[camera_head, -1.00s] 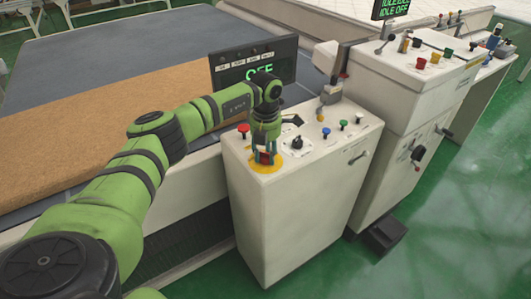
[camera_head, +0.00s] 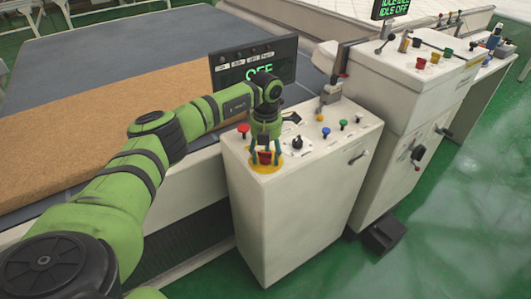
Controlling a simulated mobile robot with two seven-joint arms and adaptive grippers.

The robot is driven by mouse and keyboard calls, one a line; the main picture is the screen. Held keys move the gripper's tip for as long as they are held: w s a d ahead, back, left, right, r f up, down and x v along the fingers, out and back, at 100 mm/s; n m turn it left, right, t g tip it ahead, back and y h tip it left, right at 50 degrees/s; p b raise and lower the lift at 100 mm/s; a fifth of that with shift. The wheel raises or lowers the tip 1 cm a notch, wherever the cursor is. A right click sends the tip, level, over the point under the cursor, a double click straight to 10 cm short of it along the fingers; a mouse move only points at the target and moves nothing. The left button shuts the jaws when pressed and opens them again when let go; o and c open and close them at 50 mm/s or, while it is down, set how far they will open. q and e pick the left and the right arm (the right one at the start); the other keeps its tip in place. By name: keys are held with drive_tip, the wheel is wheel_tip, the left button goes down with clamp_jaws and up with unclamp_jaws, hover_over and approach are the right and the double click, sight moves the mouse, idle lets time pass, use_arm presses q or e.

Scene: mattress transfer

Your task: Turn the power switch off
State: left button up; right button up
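My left gripper (camera_head: 265,151) points down over the left front corner of the white control cabinet (camera_head: 290,215). Its fingers stand apart on either side of a red knob (camera_head: 265,158), which sits on a round yellow base (camera_head: 266,165). Gaps seem to show between the fingers and the knob, so the gripper looks open. The dark display (camera_head: 254,63) behind the cabinet reads OFF in green, partly covered by my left wrist. Which control is the power switch cannot be read from labels. My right gripper is not in view.
Close by on the cabinet top are a red button (camera_head: 243,129), a black knob (camera_head: 297,144) and blue (camera_head: 326,131), green (camera_head: 343,123) and white buttons. A taller white cabinet (camera_head: 405,95) stands to the right. A brown mattress (camera_head: 95,115) lies on the left. Green floor is free at right.

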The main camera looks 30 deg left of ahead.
sight(266, 152)
use_arm(q)
drive_tip(key=shift+r, duration=0.2)
wheel_tip(266, 152, up, 12)
drive_tip(key=shift+f, duration=0.15)
idle(0.4)
idle(0.3)
